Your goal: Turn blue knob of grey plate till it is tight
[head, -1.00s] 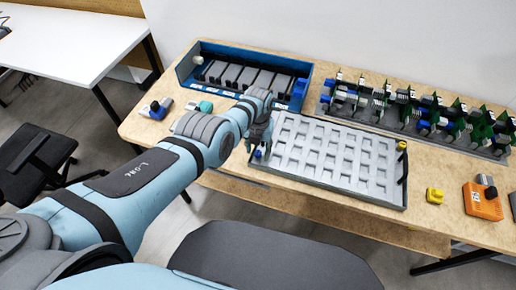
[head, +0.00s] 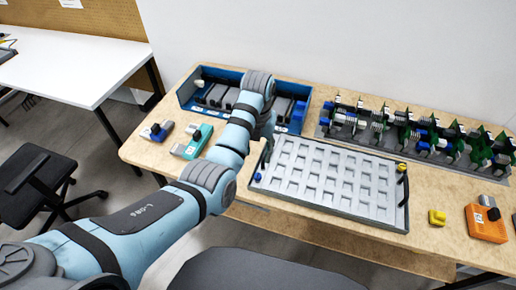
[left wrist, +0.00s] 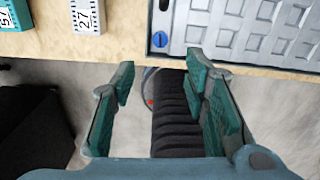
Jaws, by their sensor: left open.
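The grey plate (head: 330,185), a tray with rows of recesses, lies on the table's front part. Its blue knob (head: 258,177) sits at the near left corner. The left wrist view shows the knob (left wrist: 159,40) from above with a slot across its top, on the corner of the plate (left wrist: 175,42). My left gripper (head: 266,137) is off the knob, near the plate's left end. Its fingers (left wrist: 162,82) are spread with nothing between them, and the knob shows beyond the tips. My right gripper is not in view.
A blue rack (head: 187,95) with grey modules stands behind. A rail with green boards (head: 400,135) lies at the back right. Teal (head: 195,142) and dark blue (head: 155,130) devices lie left. A yellow block (head: 437,217) and an orange device (head: 485,224) lie right.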

